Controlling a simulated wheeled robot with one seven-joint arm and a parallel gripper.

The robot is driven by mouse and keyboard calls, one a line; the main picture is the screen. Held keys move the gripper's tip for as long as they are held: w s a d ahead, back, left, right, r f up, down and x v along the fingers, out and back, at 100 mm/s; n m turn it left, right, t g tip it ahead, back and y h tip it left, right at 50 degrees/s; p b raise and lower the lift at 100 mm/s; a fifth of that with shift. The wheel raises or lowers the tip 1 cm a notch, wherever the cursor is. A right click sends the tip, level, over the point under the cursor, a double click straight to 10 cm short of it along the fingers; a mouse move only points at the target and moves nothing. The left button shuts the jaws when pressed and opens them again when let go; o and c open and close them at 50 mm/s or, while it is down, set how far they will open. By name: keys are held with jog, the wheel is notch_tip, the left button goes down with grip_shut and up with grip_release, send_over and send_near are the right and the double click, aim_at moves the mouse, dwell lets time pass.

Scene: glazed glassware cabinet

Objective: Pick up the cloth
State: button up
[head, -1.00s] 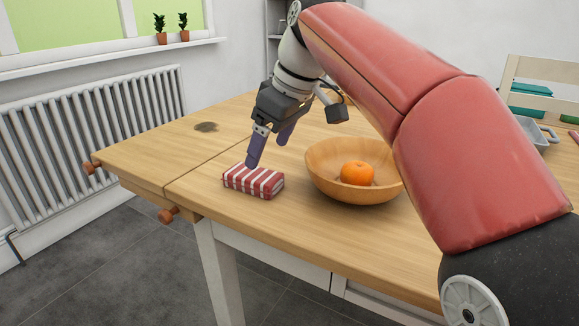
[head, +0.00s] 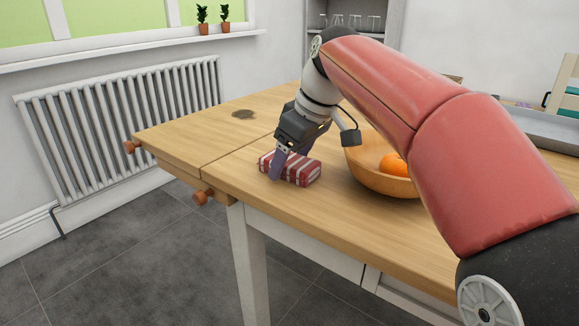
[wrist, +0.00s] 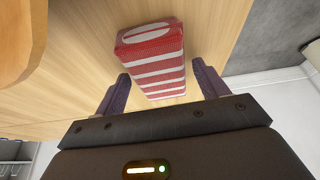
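The cloth (head: 302,172) is a folded red and white striped bundle lying on the wooden table near its front left edge. It also shows in the wrist view (wrist: 153,62). My gripper (head: 289,167) is down at the cloth, with one purple finger on its near side and the other partly hidden behind it. In the wrist view my gripper (wrist: 162,88) is open, its fingers on either side of the near end of the cloth. A gap shows at the right finger; contact on the left side is hard to tell.
A wooden bowl (head: 365,178) with an orange (head: 394,165) stands just right of the cloth, partly behind my arm. A dark stain (head: 243,114) marks the table (head: 190,135) at the back left. The table's left part is clear.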

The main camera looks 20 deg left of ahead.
aim_at(291, 159)
jog(key=c, duration=0.8)
jog(key=shift+r, duration=0.15)
jog(key=shift+c, duration=0.2)
notch_tip(291, 159, up, 20)
jog(key=p, duration=0.9)
jog(key=shift+p, duration=0.4)
jog(key=o, duration=0.3)
jog(key=shift+c, duration=1)
jog(key=shift+a, duration=0.1)
